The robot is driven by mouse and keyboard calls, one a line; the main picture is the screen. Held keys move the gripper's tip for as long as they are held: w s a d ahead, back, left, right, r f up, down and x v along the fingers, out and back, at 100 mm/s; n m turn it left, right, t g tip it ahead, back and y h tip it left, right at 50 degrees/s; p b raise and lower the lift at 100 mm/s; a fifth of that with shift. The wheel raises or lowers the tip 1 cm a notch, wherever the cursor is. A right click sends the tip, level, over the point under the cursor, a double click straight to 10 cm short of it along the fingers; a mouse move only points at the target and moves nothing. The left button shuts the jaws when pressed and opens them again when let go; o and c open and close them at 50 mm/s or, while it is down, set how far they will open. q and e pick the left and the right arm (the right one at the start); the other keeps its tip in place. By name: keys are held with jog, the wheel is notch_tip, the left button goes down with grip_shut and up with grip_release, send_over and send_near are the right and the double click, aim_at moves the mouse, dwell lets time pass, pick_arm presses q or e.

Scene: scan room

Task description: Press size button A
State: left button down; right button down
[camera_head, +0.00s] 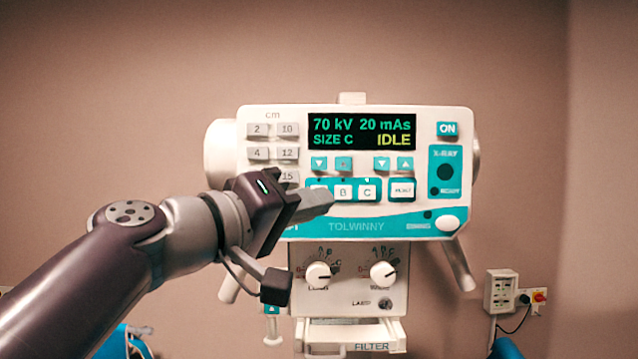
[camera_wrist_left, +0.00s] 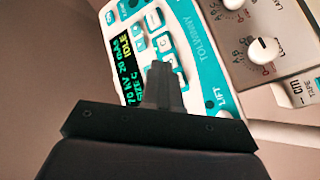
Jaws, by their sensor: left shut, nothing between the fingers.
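The white and teal control panel (camera_head: 370,222) faces me, and its display (camera_head: 362,132) reads 70 kV, 20 mAs, SIZE C, IDLE. Size buttons B (camera_head: 343,192) and C (camera_head: 367,192) show in the head view. Button A, left of B, is mostly hidden behind my left gripper (camera_head: 325,201). That gripper is shut and empty, its fingertips in front of the panel at the lower left of button B. In the left wrist view the closed fingers (camera_wrist_left: 160,75) overlap the button row; I cannot tell whether they touch it. My right gripper is not in view.
Grey number buttons (camera_head: 288,130) are on the panel's left, and an ON button (camera_head: 447,129) on its right. Two knobs (camera_head: 318,275) (camera_head: 383,273) sit on a box below.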

aim_at(335, 192)
pick_arm(q)
jog(key=w, duration=0.3)
jog(key=shift+w, duration=0.25)
dwell(1.9)
jog(key=shift+w, duration=0.4)
jog(key=shift+w, duration=0.35)
dwell(0.7)
jog(key=shift+s, duration=0.1)
jog(key=shift+s+f+b, duration=0.1)
jog(key=shift+s+b, duration=0.3)
jog(key=shift+b, duration=0.1)
jog(key=shift+s, duration=0.35)
